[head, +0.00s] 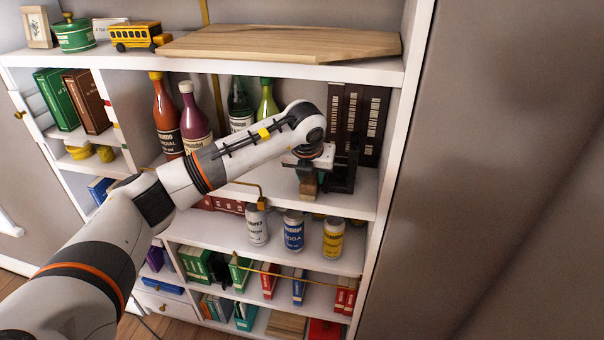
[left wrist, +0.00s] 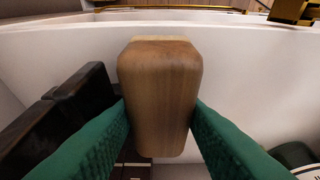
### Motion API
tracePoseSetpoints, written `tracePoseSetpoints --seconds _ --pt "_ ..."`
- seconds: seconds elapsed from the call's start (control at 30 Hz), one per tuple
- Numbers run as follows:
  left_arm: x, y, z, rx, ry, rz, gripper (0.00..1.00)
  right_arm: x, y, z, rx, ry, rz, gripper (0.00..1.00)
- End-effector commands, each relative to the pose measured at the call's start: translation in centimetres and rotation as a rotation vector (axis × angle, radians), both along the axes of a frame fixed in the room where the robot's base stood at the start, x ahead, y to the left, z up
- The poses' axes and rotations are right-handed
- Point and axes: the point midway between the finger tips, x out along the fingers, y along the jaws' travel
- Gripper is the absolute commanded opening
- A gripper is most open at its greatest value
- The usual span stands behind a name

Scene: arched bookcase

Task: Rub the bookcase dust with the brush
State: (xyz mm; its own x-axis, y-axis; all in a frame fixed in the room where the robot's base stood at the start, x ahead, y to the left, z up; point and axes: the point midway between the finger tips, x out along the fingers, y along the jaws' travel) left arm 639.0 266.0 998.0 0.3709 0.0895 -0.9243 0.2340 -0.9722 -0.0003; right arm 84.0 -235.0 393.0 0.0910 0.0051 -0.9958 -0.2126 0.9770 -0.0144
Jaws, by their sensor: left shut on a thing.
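The white arched bookcase (head: 408,90) fills the middle of the head view. My left gripper (head: 308,182) reaches into its upper compartment, close to the right side and above the shelf board. It is shut on the brush, whose wooden block (head: 307,190) shows below the gripper. In the left wrist view the brush (left wrist: 158,98) is a rounded brown wooden block between the two green-padded fingers of my left gripper (left wrist: 160,125). The bristles are hidden. I cannot make out any dust. My right gripper is in neither view.
Dark upright objects (head: 372,125) stand right behind the left gripper, and a black piece (head: 345,170) stands beside it. Bottles (head: 194,118) stand to the left. Cans (head: 293,230) stand on the shelf below. A wooden board (head: 280,43) lies on the top shelf.

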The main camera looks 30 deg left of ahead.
Motion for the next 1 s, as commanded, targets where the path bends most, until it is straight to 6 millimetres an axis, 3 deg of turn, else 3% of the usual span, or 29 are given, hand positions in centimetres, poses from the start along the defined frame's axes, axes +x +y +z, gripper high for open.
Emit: tracePoseSetpoints --seconds 0.27,0.67,1.0 --pt "-0.1 0.2 -0.4 0.001 0.0 0.001 0.2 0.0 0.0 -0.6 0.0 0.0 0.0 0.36" --pt "-0.8 3.5 -0.4 0.003 0.002 0.002 0.2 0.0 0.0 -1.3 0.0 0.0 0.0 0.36" --pt "-1.2 5.0 -0.3 0.002 0.004 0.004 0.2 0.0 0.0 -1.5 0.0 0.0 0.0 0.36"
